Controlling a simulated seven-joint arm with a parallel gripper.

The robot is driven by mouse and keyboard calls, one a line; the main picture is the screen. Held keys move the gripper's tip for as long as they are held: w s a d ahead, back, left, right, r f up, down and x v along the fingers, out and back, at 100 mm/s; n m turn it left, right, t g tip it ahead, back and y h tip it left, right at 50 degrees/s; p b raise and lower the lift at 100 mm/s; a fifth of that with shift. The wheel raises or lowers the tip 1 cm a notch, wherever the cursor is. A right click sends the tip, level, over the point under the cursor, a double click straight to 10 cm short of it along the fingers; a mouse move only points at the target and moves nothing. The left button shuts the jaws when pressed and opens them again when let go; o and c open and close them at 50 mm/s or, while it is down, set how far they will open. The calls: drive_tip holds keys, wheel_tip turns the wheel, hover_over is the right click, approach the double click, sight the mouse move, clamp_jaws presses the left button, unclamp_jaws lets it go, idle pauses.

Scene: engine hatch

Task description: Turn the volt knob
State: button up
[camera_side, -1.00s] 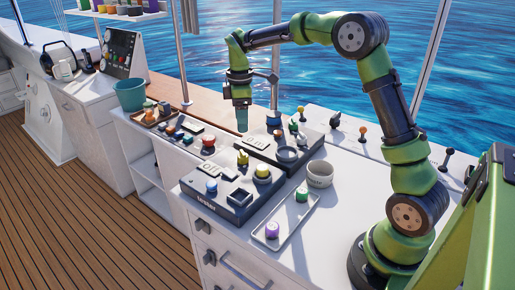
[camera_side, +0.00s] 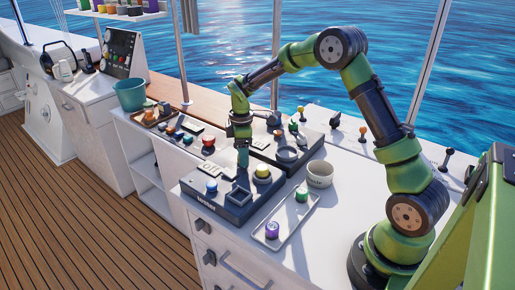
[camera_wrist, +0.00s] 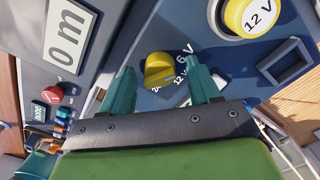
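The yellow volt knob (camera_wrist: 158,68) shows in the wrist view on the dark blue face of the tester box (camera_side: 206,203), among voltage labels including 6 V and 12 V. My gripper (camera_wrist: 160,74) is open, with one teal finger on the left of the knob and one on the right. A gap shows on each side, and I cannot tell whether either finger touches it. In the side view my gripper (camera_side: 243,162) points down at the back of the tester box and hides the knob.
A yellow 12 V button (camera_wrist: 247,15) and a square frame (camera_wrist: 287,62) are close on the right. A grey display panel (camera_wrist: 68,25) is on the left.

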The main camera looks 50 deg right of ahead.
drive_tip(key=c, duration=1)
drive_tip(key=shift+o, duration=0.2)
drive_tip(key=m, duration=0.5)
drive_tip(key=shift+m, duration=0.4)
drive_tip(key=m, duration=0.5)
drive_tip(key=shift+m, duration=0.4)
drive_tip(key=o, duration=1)
